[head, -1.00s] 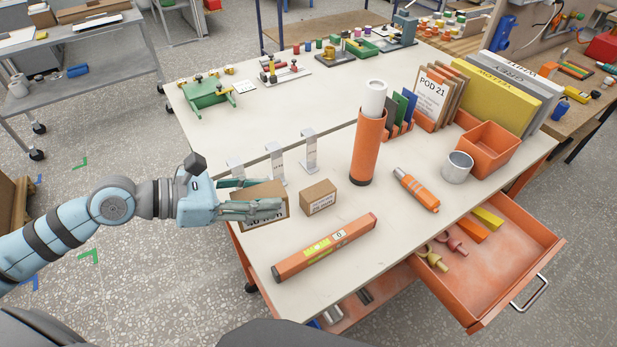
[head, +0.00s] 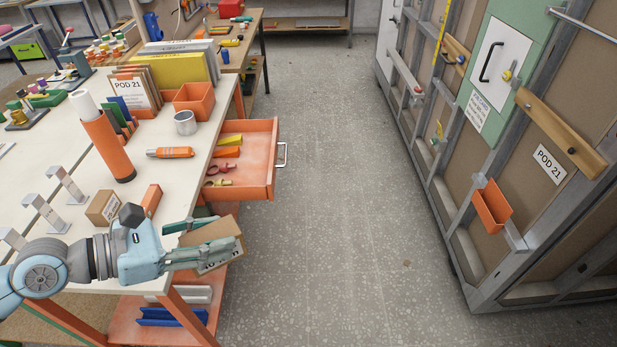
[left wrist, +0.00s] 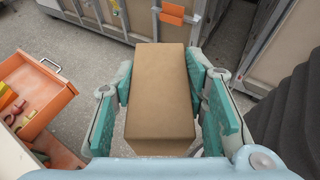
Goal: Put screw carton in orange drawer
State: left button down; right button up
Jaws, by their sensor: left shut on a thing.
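My left gripper (head: 205,242) is shut on a brown screw carton (head: 222,231), holding it off the table's near right edge. In the left wrist view the carton (left wrist: 160,95) sits between both fingers (left wrist: 161,100). The orange drawer (head: 254,170) stands open from the table's right side, farther away than the gripper; it also shows at the left of the left wrist view (left wrist: 45,115). Several small yellow, orange and red items lie in it toward its inner side. The carton is apart from the drawer. My right gripper is not in view.
A second small carton (head: 104,207) stands on the table (head: 75,165). The floor aisle (head: 340,220) is clear, with a wall panel (head: 480,120) at right.

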aim_at(253, 162)
jog(key=z, duration=0.95)
jog(key=i, duration=1.65)
jog(key=u, duration=1.45)
jog(key=i, duration=0.9)
jog(key=u, duration=1)
